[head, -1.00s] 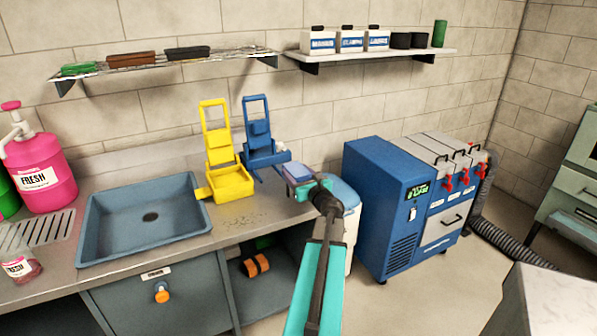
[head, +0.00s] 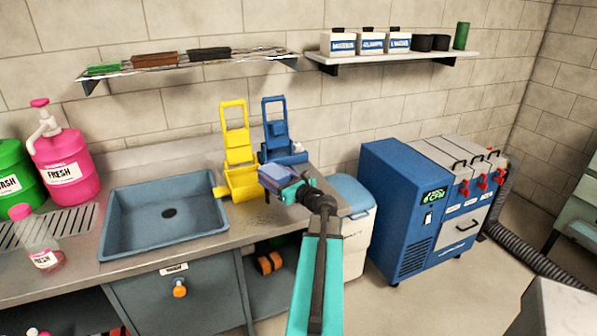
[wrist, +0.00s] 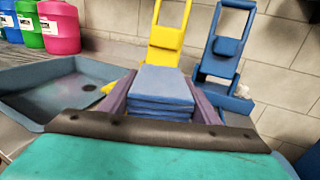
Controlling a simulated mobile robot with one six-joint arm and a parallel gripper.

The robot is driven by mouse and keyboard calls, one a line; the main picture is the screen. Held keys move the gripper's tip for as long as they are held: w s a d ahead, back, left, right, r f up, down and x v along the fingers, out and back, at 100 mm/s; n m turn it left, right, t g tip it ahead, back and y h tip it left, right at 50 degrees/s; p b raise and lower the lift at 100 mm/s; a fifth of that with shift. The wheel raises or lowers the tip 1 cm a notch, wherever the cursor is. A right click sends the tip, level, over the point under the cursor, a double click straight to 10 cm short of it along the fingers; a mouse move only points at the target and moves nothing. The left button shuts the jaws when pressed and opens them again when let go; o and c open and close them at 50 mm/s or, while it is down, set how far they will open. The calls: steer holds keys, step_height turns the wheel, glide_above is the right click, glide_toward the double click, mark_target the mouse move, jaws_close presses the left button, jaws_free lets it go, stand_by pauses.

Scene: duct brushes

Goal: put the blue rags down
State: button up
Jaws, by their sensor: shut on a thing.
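The blue rags (wrist: 165,85) are a folded stack held between the two fingers of my gripper (head: 283,178). In the wrist view the stack lies flat between the purple fingers. In the head view the rags (head: 277,172) show at the tip of my arm. My gripper is over the right end of the counter (head: 262,222), in front of the yellow wringer and the blue wringer. The gap between the rags and the counter is hard to judge.
The yellow wringer (head: 238,155) and the blue wringer (head: 285,145) stand behind my gripper. A blue-grey sink (head: 125,225) lies to the left. A white bin with a blue lid (head: 352,195) and a blue machine (head: 395,205) stand right of the counter. Little bare counter shows right of the sink.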

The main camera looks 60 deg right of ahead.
steer(key=w+a+f+n+g+y, duration=0.1)
steer(key=w+a+y, duration=0.4)
steer(key=a, duration=0.9)
steer(key=w+a+f+n+g+y+b, duration=0.1)
steer(key=w+a+f+n+y, duration=0.2)
steer(key=a, duration=1.1)
steer(key=w+a+f+n+g+y+b, duration=0.1)
steer(key=w+a+n+y, duration=0.6)
steer(key=a, duration=0.7)
steer(key=shift+w+f+y, duration=0.5)
steer(key=shift+w+y, duration=0.1)
steer(key=shift+w, duration=0.05)
steer(key=s+a+f+n+g+y, duration=0.1)
steer(key=a+n+g+y, duration=0.2)
steer(key=a, duration=1)
steer(key=shift+f+g+y+b, duration=0.3)
steer(key=shift+f+g+y, duration=0.1)
